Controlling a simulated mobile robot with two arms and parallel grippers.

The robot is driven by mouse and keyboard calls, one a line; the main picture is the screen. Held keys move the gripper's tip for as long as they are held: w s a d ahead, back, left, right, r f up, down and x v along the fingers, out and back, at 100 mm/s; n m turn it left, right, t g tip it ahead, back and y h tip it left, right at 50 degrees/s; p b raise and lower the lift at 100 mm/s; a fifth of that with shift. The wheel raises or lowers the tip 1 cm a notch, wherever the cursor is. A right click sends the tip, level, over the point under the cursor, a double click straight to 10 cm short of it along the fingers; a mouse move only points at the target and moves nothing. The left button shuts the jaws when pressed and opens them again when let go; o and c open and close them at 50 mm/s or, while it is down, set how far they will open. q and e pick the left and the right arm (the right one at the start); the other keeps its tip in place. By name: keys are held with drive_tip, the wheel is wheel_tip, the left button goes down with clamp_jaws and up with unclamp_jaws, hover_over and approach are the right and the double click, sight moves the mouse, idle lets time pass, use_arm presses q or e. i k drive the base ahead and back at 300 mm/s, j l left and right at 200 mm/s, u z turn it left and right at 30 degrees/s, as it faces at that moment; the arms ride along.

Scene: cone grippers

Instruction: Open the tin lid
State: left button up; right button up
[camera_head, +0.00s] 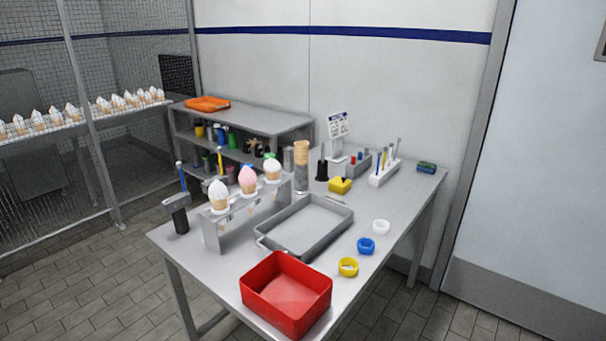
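I cannot make out a tin with a lid in the head view. The red box (262,301) at the table's front edge is open at the top, with no lid on it. A grey shallow tray (306,226) with raised walls lies behind it and looks empty. Small round containers, yellow (348,267), blue (366,246) and white (381,227), stand in a row to the right; their details are too small to tell. Neither of my grippers shows.
A black cylinder (180,220) stands at the left edge. The table's right side is mostly clear.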

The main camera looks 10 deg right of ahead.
sight(338, 181)
drive_tip(key=i+l+u, duration=0.15)
drive_tip(key=l, duration=0.25)
drive_tip(key=i+l+u, duration=0.15)
drive_tip(key=l, duration=0.2)
drive_tip(key=i+l+u, duration=0.2)
drive_tip(key=l, duration=0.25)
drive_tip(key=i+l+u, duration=0.15)
drive_tip(key=l, duration=0.25)
drive_tip(key=k, duration=0.05)
